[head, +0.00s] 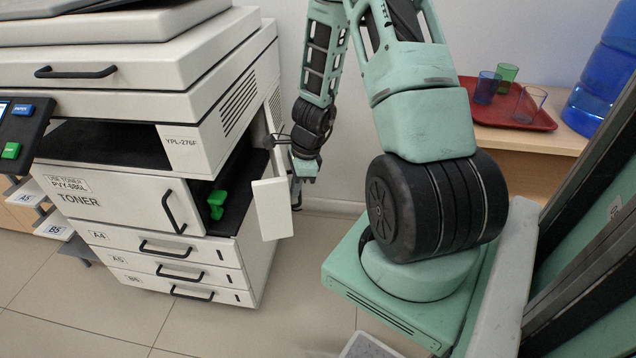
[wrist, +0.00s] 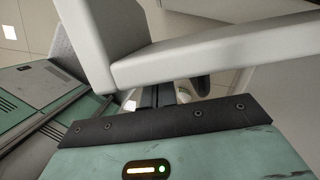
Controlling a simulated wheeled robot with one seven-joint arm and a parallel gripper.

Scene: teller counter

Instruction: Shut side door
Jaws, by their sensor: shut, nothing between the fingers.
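The side door (head: 272,209) is a small white panel on the right side of the beige copier (head: 120,140). It stands open, swung out from the body, and a dark cavity with a green lever (head: 216,204) shows beside it. My gripper (head: 303,178) is shut and empty. It points down just right of the door, by its upper edge. In the wrist view, a pale panel that looks like the door (wrist: 215,55) lies across the view, close to my fingers (wrist: 166,96). I cannot tell whether they touch.
The toner door (head: 115,200) and several paper drawers (head: 165,268) are shut on the copier's front. A red tray (head: 500,112) with cups and a blue water bottle (head: 605,75) stand on a wooden counter at right. Tiled floor (head: 310,285) lies free right of the copier.

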